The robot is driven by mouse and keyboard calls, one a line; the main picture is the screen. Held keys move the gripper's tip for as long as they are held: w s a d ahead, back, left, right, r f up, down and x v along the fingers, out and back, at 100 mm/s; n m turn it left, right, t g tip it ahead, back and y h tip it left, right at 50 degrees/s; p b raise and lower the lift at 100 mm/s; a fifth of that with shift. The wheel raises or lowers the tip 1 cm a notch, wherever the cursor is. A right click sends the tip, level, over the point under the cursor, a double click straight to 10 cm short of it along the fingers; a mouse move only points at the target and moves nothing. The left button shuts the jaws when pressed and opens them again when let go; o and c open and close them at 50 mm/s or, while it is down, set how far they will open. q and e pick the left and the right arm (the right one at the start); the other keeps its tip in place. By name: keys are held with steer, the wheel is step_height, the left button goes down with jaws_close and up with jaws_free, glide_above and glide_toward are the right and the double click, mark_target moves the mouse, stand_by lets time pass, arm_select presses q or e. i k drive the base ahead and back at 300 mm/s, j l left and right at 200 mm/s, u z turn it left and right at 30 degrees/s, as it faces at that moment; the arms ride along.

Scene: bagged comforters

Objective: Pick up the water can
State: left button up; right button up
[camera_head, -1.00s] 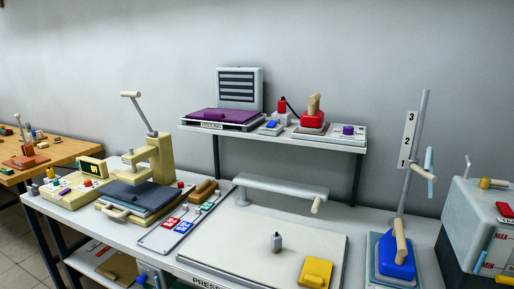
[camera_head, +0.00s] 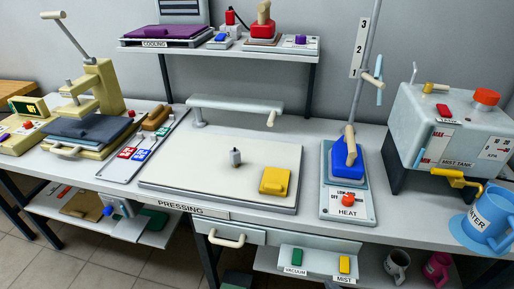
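The water can (camera_head: 487,222) is light blue and labelled WATER. It stands on the right end of the table, at the right edge of the head view, and its right side is partly cut off. It sits in front of the grey mist tank (camera_head: 448,128). No gripper touches the part of it that shows. Neither of my grippers is in the head view.
The long table (camera_head: 300,222) carries a pressing board (camera_head: 210,165), a blue iron on the heat stand (camera_head: 347,205) and a heat press (camera_head: 90,125) at left. A shelf (camera_head: 185,46) stands behind. A drawer handle (camera_head: 227,240) juts out in front. Mugs (camera_head: 397,263) sit below.

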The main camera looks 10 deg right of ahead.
mark_target(490, 216)
steer(key=z, duration=1.95)
